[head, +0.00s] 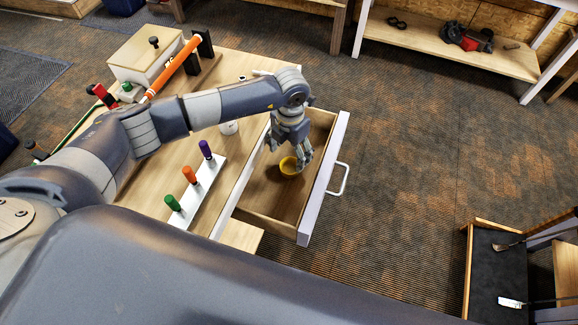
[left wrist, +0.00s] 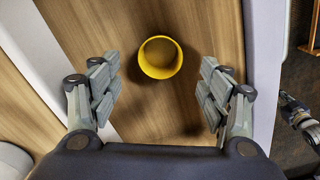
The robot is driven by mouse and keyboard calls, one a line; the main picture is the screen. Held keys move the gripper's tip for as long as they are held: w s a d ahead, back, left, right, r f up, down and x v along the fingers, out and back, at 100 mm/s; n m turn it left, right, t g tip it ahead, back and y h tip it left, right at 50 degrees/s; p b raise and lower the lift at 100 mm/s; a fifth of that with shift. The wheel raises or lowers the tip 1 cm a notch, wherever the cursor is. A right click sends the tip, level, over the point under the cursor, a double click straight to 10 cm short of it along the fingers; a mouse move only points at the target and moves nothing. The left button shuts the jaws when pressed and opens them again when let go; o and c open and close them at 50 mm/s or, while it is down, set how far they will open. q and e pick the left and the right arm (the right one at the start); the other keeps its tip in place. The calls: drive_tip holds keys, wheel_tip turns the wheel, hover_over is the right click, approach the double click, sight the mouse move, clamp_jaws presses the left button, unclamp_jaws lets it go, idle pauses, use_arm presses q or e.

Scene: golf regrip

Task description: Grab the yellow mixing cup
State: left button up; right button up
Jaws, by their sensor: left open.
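The yellow mixing cup (head: 289,166) sits in the open drawer (head: 323,178), near its middle. In the left wrist view the cup (left wrist: 160,58) stands upright with its round mouth toward the camera. My left gripper (head: 296,155) reaches down into the drawer from above, right by the cup. In the left wrist view its fingers (left wrist: 160,85) are spread wide, with the cup ahead of and between the fingertips, and clear space on both sides. The gripper is empty.
On the bench left are a white rack with green, orange and purple grips (head: 190,174), an orange shaft (head: 173,68) and a box (head: 144,52). Floor right of the drawer is free.

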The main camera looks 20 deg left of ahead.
sight(290, 171)
use_arm(q)
wheel_tip(290, 171, down, 3)
drive_tip(key=shift+s+f+p, duration=0.1)
drive_tip(key=shift+f+p, duration=0.05)
drive_tip(key=shift+p, duration=0.2)
wheel_tip(290, 171, down, 3)
drive_tip(key=shift+r, duration=0.2)
drive_tip(key=shift+f, duration=0.4)
drive_tip(key=shift+f+p, duration=0.15)
drive_tip(key=shift+p, duration=0.15)
drive_tip(key=shift+c, duration=0.8)
drive_tip(key=c, duration=0.8)
use_arm(e)
drive_tip(key=shift+w+a+r, duration=0.7)
drive_tip(key=shift+w+r, duration=0.05)
drive_tip(key=shift+w, duration=0.2)
